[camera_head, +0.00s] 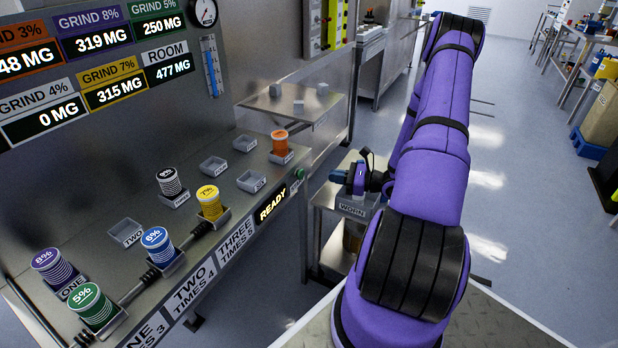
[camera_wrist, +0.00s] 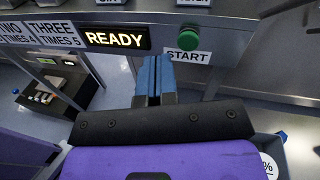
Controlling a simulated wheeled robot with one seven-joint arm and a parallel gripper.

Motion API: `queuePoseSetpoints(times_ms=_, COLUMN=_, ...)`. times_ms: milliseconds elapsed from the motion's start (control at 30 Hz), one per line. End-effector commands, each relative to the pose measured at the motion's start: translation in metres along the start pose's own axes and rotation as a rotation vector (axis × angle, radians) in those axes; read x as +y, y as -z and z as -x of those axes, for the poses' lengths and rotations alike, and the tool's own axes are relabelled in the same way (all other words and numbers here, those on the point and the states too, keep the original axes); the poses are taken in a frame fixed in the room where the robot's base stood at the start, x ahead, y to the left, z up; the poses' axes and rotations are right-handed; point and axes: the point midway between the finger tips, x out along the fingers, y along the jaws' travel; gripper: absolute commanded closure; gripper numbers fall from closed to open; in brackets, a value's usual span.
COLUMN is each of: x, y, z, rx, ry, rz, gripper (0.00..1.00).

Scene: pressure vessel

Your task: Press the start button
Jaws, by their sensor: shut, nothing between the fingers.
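The green round start button (camera_wrist: 187,38) sits on the front edge of the steel panel in the wrist view, with a "START" label (camera_wrist: 187,56) just below it. In the head view the green button (camera_head: 299,174) shows small at the panel's edge, right of the lit "READY" sign (camera_head: 272,204). My gripper (camera_wrist: 154,62) has its two blue fingers together, with nothing between them. In the wrist view the fingertips are below and left of the button, apart from it. In the head view my gripper (camera_head: 338,176) is off the panel's edge, right of the button.
Labelled canisters, such as the orange one (camera_head: 280,143) and yellow one (camera_head: 210,203), stand in holders on the steel bench. A cart with a "WORN" bin (camera_head: 352,209) stands below my gripper. Open floor (camera_head: 510,200) lies right of my arm.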

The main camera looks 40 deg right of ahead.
Motion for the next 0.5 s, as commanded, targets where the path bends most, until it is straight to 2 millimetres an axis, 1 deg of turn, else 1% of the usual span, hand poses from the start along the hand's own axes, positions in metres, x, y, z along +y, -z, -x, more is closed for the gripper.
queuePoseSetpoints(times_ms=33, x=-0.001, y=0.013, z=0.007, rx=-0.008, ry=0.043, rz=-0.029, gripper=1.00)
queuePoseSetpoints(times_ms=100, x=-0.003, y=0.027, z=0.015, rx=-0.015, ry=0.097, rz=-0.059, gripper=1.00)
queuePoseSetpoints(times_ms=200, x=-0.005, y=0.043, z=0.024, rx=-0.024, ry=0.158, rz=-0.091, gripper=1.00)
queuePoseSetpoints(times_ms=333, x=-0.006, y=0.055, z=0.031, rx=-0.031, ry=0.207, rz=-0.117, gripper=1.00)
queuePoseSetpoints(times_ms=500, x=-0.006, y=0.060, z=0.033, rx=-0.034, ry=0.227, rz=-0.127, gripper=1.00)
